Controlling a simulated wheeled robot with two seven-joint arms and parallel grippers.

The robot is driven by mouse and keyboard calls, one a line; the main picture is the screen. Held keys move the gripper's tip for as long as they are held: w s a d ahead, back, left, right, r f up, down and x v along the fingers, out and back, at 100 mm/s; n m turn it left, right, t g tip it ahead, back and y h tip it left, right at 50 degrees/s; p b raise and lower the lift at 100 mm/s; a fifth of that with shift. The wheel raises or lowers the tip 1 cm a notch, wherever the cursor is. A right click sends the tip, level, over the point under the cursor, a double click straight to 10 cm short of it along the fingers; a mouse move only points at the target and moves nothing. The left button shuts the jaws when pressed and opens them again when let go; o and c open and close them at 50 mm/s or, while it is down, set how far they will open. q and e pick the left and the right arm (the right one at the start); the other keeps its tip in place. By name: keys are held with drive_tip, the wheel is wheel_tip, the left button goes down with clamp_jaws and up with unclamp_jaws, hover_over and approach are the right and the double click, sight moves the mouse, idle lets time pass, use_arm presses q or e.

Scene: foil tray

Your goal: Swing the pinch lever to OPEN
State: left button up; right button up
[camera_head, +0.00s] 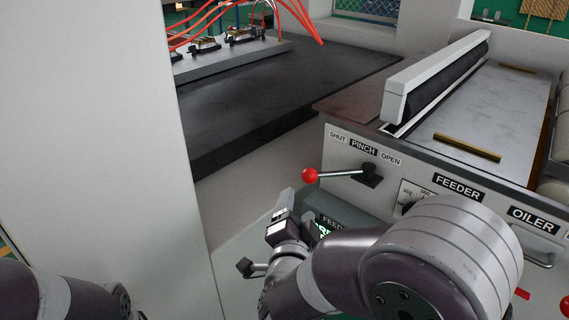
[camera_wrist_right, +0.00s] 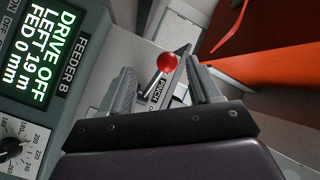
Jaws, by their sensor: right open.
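The pinch lever (camera_head: 338,173) is a metal rod with a red ball knob (camera_head: 310,175), mounted on a black pivot (camera_head: 370,175) on the machine's front panel. It points left, towards the SHUT side of the PINCH label (camera_head: 363,147); the OPEN label (camera_head: 391,159) is to the right. My right gripper (camera_head: 297,204) is open just below and left of the knob. In the right wrist view, the knob (camera_wrist_right: 167,62) appears between the two open fingers (camera_wrist_right: 160,75); contact cannot be told. My left gripper is out of view; only part of that arm shows.
A FEEDER dial (camera_head: 414,194) and an OILER label (camera_head: 533,219) are right of the lever. The Feeder B display (camera_wrist_right: 38,50) reads DRIVE OFF. A pale wall (camera_head: 90,140) stands at left. A dark bed (camera_head: 260,90) lies behind. My right forearm covers the lower panel.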

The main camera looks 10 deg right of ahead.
sight(309, 178)
drive_tip(key=shift+m+t+h, duration=0.3)
drive_tip(key=shift+m+t, duration=0.1)
drive_tip(key=x, duration=0.3)
drive_tip(key=d+r+x, duration=0.1)
drive_tip(key=x, duration=0.7)
drive_tip(key=shift+d+r, duration=0.25)
drive_tip(key=shift+d, duration=0.05)
